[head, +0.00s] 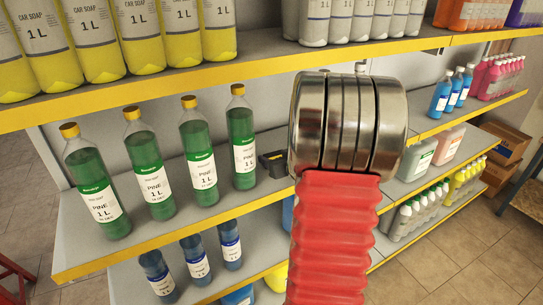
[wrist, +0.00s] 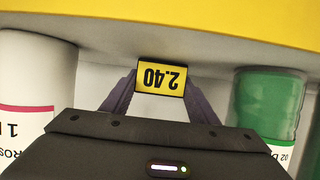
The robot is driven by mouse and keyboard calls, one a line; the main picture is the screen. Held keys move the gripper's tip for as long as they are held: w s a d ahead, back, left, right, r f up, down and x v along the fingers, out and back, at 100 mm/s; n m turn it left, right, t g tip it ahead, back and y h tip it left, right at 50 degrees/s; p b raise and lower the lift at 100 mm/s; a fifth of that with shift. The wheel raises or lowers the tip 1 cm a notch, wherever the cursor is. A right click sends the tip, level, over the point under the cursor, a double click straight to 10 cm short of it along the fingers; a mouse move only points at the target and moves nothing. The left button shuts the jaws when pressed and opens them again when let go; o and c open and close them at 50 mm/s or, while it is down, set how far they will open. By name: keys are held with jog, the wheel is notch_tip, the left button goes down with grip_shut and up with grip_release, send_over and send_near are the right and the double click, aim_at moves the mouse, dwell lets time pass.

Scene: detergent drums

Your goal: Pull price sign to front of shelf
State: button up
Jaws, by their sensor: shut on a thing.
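The sign sits between a white bottle (wrist: 28,85) at left and a green bottle (wrist: 265,105) at right. In the head view my red and metal arm covers the middle of the shelf. The sign cannot be made out for certain there.
A yellow shelf edge (wrist: 200,20) crosses the top of the wrist view. In the head view, several green Pine bottles (head: 149,165) stand on the middle shelf (head: 85,235) left of my arm. Yellow car soap bottles (head: 145,30) stand on the shelf above. Floor (head: 470,260) is clear at right.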

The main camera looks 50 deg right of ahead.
jog(key=shift+s+a, duration=0.4)
jog(key=shift+s, duration=0.9)
jog(key=shift+s+a, duration=0.45)
jog(key=shift+s, duration=0.9)
jog(key=shift+s+a, duration=0.4)
jog(key=shift+s, duration=0.9)
jog(key=shift+f, duration=0.1)
jog(key=o, duration=1.7)
jog(key=shift+c, duration=0.2)
jog(key=shift+s, duration=0.1)
jog(key=v, duration=1.3)
jog(key=shift+s, duration=0.25)
